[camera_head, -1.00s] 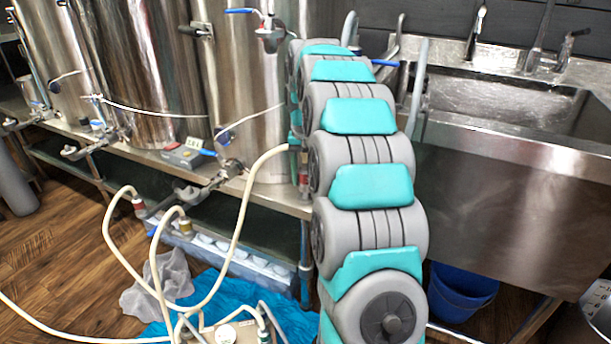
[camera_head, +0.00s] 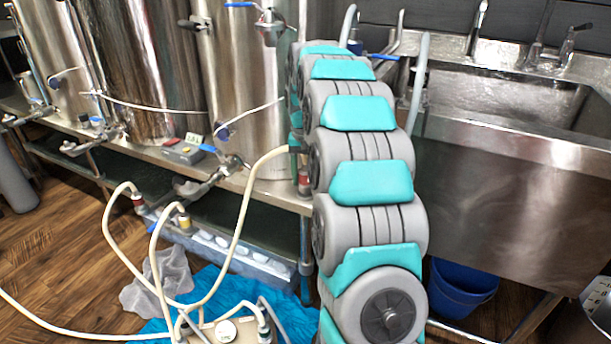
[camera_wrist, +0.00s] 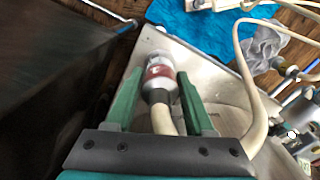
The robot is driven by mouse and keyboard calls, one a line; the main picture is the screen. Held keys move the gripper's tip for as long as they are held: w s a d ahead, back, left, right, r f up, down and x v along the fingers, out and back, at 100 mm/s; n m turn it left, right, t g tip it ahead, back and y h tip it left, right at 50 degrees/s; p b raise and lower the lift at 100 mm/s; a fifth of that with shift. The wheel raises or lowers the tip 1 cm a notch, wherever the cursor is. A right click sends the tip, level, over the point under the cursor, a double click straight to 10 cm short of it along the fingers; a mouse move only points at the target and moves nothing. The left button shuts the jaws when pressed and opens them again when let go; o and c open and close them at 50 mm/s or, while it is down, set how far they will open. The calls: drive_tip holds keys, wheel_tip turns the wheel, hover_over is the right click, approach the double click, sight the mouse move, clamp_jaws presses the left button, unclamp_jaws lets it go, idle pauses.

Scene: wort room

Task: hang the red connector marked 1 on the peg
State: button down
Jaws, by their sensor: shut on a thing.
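In the wrist view, my gripper (camera_wrist: 159,78) has its two green fingers on either side of the red connector (camera_wrist: 160,76) and is shut on it. The connector has a red band, a pale metal end pointing away from me and a dark collar. A cream hose leaves its near end and passes back under my gripper. A small pale mark shows on the band, too small to read. In the head view, my arm hides most of my gripper; the connector's red band (camera_head: 304,184) shows at the arm's left edge, by the steel bench. I cannot make out the peg.
Steel tanks (camera_head: 140,70) with valves stand on the bench at left. A sink (camera_head: 490,190) is at right, with a blue bucket (camera_head: 462,290) below. Other hoses loop to a pump (camera_head: 228,330) on a blue cloth (camera_head: 205,285). A grey cloth (camera_head: 160,285) lies beside it.

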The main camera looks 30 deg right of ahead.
drive_tip(key=shift+f, duration=0.4)
drive_tip(key=shift+c, duration=0.9)
unclamp_jaws()
drive_tip(key=shift+r, duration=0.15)
